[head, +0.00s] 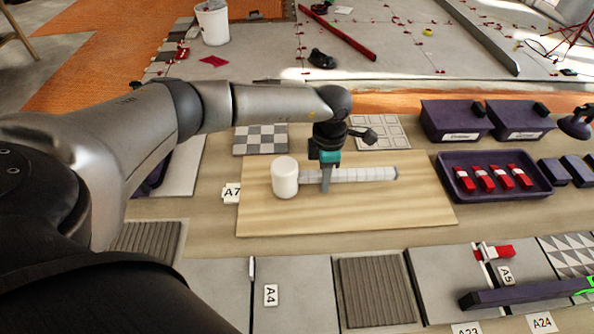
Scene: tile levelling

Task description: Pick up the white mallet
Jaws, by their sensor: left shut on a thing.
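The white mallet lies across a pale wooden board (420,208) in the head view. Its white cylindrical head (285,178) is at the left and its light wrapped handle (360,174) runs to the right. My left gripper (326,184) points down over the handle, just right of the head, and is shut on it. The fingers hide a short part of the handle. Whether the mallet touches the board or is slightly above it, I cannot tell. My right gripper is not in view.
A dark tray (459,181) with several red pieces stands right of the board, with dark boxes (455,120) behind. Tiles (375,291) and a dark bar (520,294) lie in front. An A7 label (232,193) is at the board's left edge. A white bucket (212,24) stands on the far floor.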

